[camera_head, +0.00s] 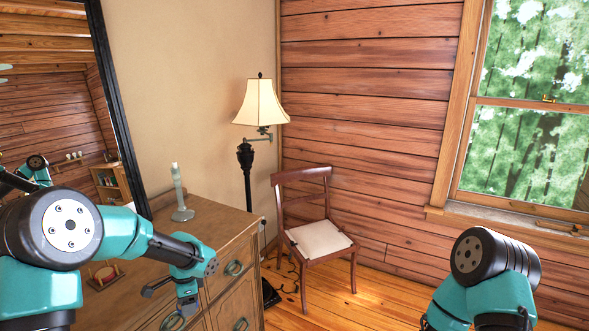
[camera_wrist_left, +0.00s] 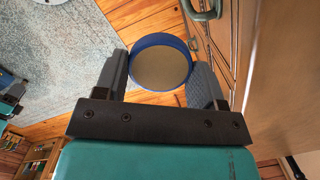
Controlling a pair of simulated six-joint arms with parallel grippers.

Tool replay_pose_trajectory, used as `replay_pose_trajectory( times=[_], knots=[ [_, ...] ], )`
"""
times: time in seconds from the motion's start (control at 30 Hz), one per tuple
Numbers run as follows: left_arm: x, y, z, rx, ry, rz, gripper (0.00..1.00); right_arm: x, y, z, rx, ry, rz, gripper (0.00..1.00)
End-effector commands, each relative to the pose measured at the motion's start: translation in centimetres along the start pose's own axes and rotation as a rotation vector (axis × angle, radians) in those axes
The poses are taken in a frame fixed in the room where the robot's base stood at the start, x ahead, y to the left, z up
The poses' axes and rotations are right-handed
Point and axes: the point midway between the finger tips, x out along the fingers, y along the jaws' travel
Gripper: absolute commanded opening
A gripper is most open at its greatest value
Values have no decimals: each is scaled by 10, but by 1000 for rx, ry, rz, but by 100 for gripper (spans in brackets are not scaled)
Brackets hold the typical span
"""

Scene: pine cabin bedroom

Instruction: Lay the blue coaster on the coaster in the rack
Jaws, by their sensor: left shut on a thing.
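The blue coaster (camera_wrist_left: 160,62), a round disc with a blue rim and a tan face, shows in the left wrist view. My left gripper (camera_wrist_left: 158,66) is shut on it, one finger at each side of the rim. In the head view my left arm reaches over the front edge of the dresser, with the gripper low near the drawers; the coaster is hard to make out there. My right gripper is out of view.
The wooden dresser (camera_head: 215,226) carries a pale candlestick (camera_head: 179,196) at the back. A drawer handle (camera_wrist_left: 205,12) is close to the coaster in the wrist view. A mirror, a lamp (camera_head: 261,105) and a chair (camera_head: 318,240) stand beyond. Open floor lies right of the dresser.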

Motion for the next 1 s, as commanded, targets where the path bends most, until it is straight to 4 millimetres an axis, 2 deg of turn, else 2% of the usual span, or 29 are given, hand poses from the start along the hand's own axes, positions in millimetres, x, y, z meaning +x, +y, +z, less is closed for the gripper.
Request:
replay_pose_trajectory(
  times=[0.03, 0.37, 0.7, 0.9, 1.0],
  knots=[
    [12, 1, -8, -48, -1, 8, 40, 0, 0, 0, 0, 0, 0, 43],
    [83, 10, -52, -409, 2, 47, 40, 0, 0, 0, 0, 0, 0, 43],
    [157, 31, -92, -783, -10, 96, 40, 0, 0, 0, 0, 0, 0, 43],
    [193, 44, -110, -969, -21, 122, 40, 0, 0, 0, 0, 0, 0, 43],
    [203, 48, -115, -1023, -25, 129, 40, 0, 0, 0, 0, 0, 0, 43]
  ],
)
